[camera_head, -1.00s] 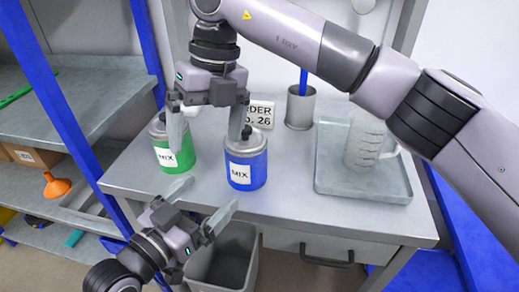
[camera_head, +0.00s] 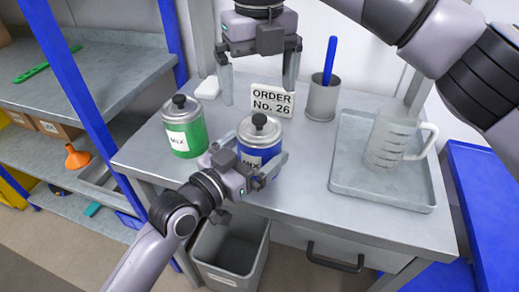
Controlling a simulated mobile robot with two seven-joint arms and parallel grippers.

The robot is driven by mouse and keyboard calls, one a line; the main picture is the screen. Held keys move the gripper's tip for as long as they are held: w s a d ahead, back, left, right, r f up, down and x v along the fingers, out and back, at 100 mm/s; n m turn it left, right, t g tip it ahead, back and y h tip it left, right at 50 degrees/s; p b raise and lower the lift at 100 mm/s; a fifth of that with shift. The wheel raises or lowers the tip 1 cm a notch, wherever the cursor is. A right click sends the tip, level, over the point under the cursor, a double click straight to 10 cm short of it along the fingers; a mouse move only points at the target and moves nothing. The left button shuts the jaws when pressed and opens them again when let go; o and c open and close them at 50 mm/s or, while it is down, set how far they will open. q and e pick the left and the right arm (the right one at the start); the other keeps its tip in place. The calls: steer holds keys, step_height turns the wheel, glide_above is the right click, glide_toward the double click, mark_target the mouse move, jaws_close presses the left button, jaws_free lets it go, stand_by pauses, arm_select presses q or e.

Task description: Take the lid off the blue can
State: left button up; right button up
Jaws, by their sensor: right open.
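The blue can (camera_head: 243,152) stands upright on the grey table in the head view. Its grey lid (camera_head: 246,131) with a black knob (camera_head: 259,119) is on it. My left gripper (camera_head: 254,150) is low at the can's front, one finger on each side of the can; I cannot tell whether both fingers touch it. My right gripper (camera_head: 258,96) is open and empty, pointing down, above and behind the lid, with its fingers apart.
A green can (camera_head: 185,138) with a lid stands left of the blue one. Behind are an order sign (camera_head: 272,100) and a grey cup (camera_head: 322,100) with a blue stick. A tray (camera_head: 385,193) holding a clear jug (camera_head: 388,145) is at right. A grey bin (camera_head: 232,255) stands below the table's front.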

arm_select(q)
steer(key=shift+w+d, duration=0.2)
